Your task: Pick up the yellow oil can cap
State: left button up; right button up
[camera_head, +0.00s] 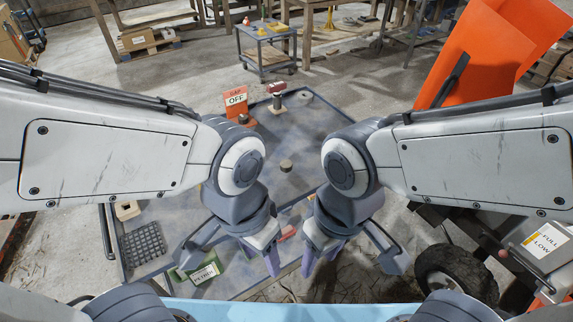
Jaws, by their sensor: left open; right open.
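I cannot make out a yellow oil can cap for certain on the worktable (310,125) in front of me. A small dark round piece (286,165) lies near its middle. A small yellow item (276,27) stands on the distant cart, too small to identify. My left gripper (232,257) is open and empty over the near part of the table. My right gripper (352,258) is open and empty beside it, close to its near right edge. The grippers and arms hide part of the table.
An orange and white sign (236,101) and a red-brown-topped piece (277,97) stand at the table's far side. A black grid mat (142,243) and green labelled item (202,272) lie near left. A tyre (456,272) is at right. The cart (264,53) stands beyond.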

aim_at(285, 166)
jog(key=u, duration=0.65)
jog(key=k, duration=0.45)
jog(key=z, duration=0.55)
jog(key=i, duration=0.45)
jog(key=u, duration=0.1)
jog(key=k, duration=0.5)
jog(key=z, duration=0.4)
jog(key=i, duration=1.35)
jog(key=u, duration=0.6)
